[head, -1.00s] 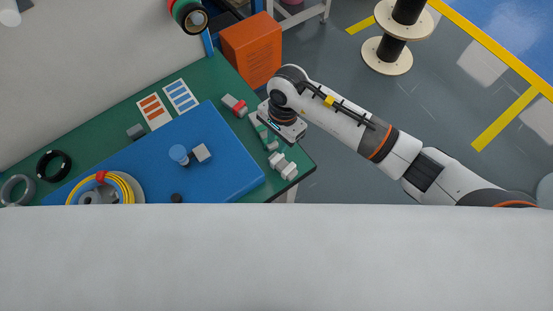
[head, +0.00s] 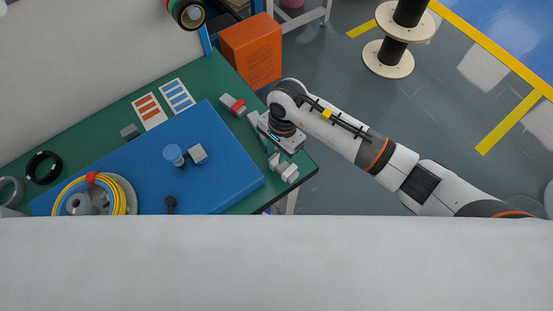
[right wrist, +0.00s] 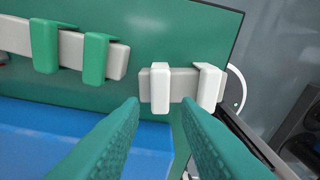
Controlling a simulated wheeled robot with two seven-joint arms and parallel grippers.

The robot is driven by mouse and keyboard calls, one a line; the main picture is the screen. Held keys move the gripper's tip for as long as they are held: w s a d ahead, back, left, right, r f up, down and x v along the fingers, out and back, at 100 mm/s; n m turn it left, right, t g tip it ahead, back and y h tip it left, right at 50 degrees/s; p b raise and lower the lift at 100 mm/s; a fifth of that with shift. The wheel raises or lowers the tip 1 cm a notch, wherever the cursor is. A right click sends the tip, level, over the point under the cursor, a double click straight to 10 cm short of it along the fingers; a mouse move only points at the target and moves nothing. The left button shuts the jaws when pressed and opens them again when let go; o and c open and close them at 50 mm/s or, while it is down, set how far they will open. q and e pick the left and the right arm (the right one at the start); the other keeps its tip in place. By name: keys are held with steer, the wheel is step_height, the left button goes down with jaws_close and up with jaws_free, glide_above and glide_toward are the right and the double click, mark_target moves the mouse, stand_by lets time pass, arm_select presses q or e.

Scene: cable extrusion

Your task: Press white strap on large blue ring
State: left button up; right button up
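Two white straps (right wrist: 161,90) (right wrist: 209,87) sit on a light grey bar at the table edge in the right wrist view. They also show as pale blocks in the head view (head: 285,169). My right gripper (right wrist: 160,108) has its teal fingers apart, with one white strap showing between and beyond the tips. I cannot tell whether the fingers touch it. In the head view my wrist hides most of this gripper. I see no ring that is clearly large and blue. A yellow cable coil (head: 70,197) with a red strap (head: 91,177) lies at the left. My left gripper is not in view.
Green straps (right wrist: 95,57) sit on another bar beside the white ones. A blue board (head: 225,185) covers much of the green table (head: 210,75). A blue round-topped post (head: 173,153) and grey block (head: 197,154) stand on it. An orange box (head: 250,52) stands behind the table.

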steer(key=shift+f, duration=0.2)
steer(key=shift+f+b, duration=0.3)
steer(key=shift+b, duration=0.2)
steer(key=shift+f+b, duration=0.95)
steer(key=shift+r, duration=0.2)
steer(key=c, duration=0.6)
step_height(320, 180, up, 8)
steer(key=p, duration=0.4)
stand_by(0.4)
